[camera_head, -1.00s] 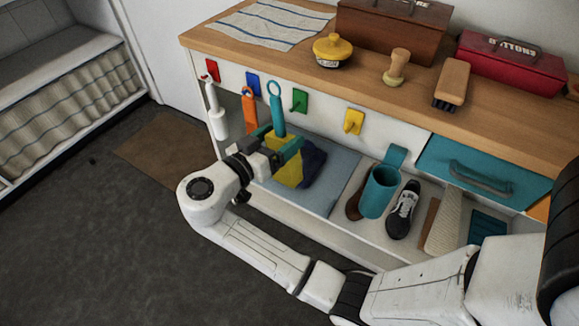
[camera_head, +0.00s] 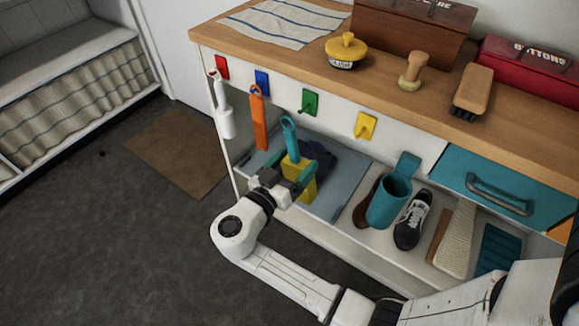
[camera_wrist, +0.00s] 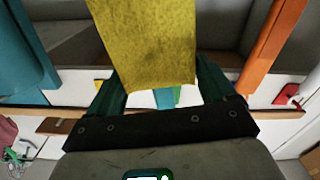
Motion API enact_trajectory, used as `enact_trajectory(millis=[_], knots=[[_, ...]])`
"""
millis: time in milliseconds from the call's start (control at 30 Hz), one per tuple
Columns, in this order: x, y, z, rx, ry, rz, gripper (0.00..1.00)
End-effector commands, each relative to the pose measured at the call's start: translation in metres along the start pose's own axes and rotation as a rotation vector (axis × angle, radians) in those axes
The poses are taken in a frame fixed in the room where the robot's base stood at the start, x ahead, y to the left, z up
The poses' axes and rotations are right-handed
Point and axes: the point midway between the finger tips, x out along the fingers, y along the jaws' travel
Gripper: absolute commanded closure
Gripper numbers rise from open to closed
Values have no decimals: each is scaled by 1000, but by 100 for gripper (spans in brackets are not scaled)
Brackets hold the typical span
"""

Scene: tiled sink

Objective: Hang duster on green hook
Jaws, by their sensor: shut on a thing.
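The duster has a teal handle with a loop at its top (camera_head: 288,126) and a yellow cloth head (camera_head: 301,185). My gripper (camera_head: 287,172) is shut on it and holds it upright in front of the open shelf. The yellow head also fills the upper middle of the wrist view (camera_wrist: 145,45), with a bit of teal between the fingers. The green hook (camera_head: 309,103) is on the white front panel, between the blue and yellow hooks. The loop is below and slightly left of the green hook, apart from it in the picture. The exact depth gap is unclear.
An orange tool (camera_head: 258,122) hangs at the blue hook (camera_head: 262,79) and a white one (camera_head: 224,112) at the red hook (camera_head: 221,66). The yellow hook (camera_head: 365,126) is empty. A teal mug-like holder (camera_head: 390,200) and a shoe (camera_head: 412,220) are right.

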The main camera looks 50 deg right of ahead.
Motion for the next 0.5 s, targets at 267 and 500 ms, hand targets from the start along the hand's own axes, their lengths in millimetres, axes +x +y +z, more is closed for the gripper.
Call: enact_trajectory(millis=[267, 500], knots=[[16, 0, 1, -1, 0, 2, 50], [28, 0, 2, -1, 0, 1, 50]])
